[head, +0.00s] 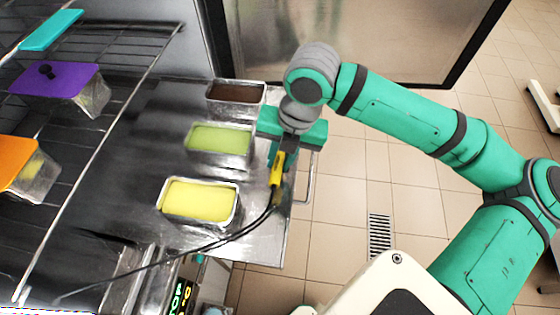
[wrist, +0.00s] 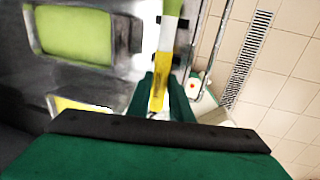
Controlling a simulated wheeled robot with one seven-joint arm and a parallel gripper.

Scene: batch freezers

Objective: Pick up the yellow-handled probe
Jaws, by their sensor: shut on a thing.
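The yellow-handled probe (head: 277,168) is at my gripper (head: 283,150) in the head view, above the right edge of the steel counter. A dark cable runs from its lower end down and left across the counter. In the wrist view the yellow and white probe handle (wrist: 162,75) stands between the green fingers of my gripper (wrist: 160,92). My gripper is shut on the probe. The probe's tip is hidden.
Three steel pans stand left of my gripper: brown (head: 236,93), green (head: 219,141) and yellow (head: 200,201). A wire rack (head: 110,108) with lidded containers is at the left. A rail (head: 312,178) edges the counter. Tiled floor (head: 340,210) lies open beyond it.

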